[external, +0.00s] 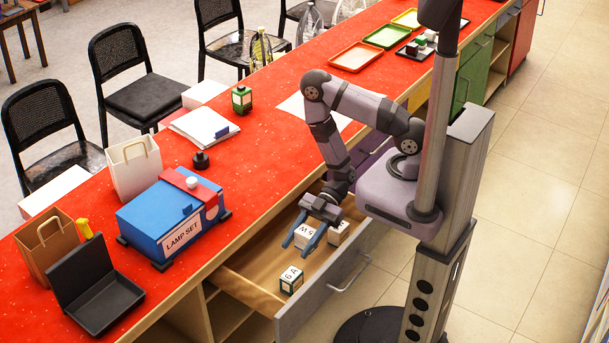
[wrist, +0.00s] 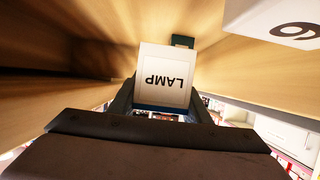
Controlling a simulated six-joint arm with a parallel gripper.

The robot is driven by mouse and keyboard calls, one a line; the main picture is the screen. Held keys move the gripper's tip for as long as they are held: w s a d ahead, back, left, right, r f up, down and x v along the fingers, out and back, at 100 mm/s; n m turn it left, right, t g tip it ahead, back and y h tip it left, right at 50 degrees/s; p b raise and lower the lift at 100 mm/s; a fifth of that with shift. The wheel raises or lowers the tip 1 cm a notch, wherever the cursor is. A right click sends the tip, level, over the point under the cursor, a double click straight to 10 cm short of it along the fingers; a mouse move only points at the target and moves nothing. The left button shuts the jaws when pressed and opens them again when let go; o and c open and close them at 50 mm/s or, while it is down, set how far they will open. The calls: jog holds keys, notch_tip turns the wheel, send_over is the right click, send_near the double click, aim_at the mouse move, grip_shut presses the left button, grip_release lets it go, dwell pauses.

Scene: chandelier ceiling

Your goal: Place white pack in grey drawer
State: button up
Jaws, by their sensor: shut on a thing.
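My gripper (external: 303,241) reaches down into the open grey drawer (external: 312,300). Its blue fingers are shut on a white pack (external: 305,233). In the wrist view the pack (wrist: 164,78) shows a white face reading LAMP, with dark blue edges, between the two dark fingers. It is inside or just above the drawer's wooden interior; I cannot tell whether it touches the bottom. A second white box (external: 338,231) is just right of the gripper. Another white box with dark edges (external: 291,280) sits nearer the drawer's left end.
In the wrist view a white box marked 6 (wrist: 283,20) is close at the upper right. The red counter (external: 250,150) holds a blue LAMP SET case (external: 165,222), a black open box (external: 95,285), bags and trays. Bare drawer floor shows around the left box.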

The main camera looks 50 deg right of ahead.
aim_at(308, 229)
jog(key=shift+f, duration=2.6)
jog(key=shift+f, duration=0.1)
jog(key=o, duration=1)
jog(key=shift+o, duration=0.2)
jog(key=shift+r, duration=0.2)
jog(key=v, duration=0.5)
jog(key=shift+w+f+b, duration=0.1)
jog(key=shift+f+b, duration=0.1)
jog(key=shift+b, duration=0.2)
notch_tip(308, 229, up, 6)
jog(key=shift+f+p, duration=0.1)
jog(key=shift+p, duration=0.4)
jog(key=shift+r+p, duration=0.5)
jog(key=shift+r, duration=0.2)
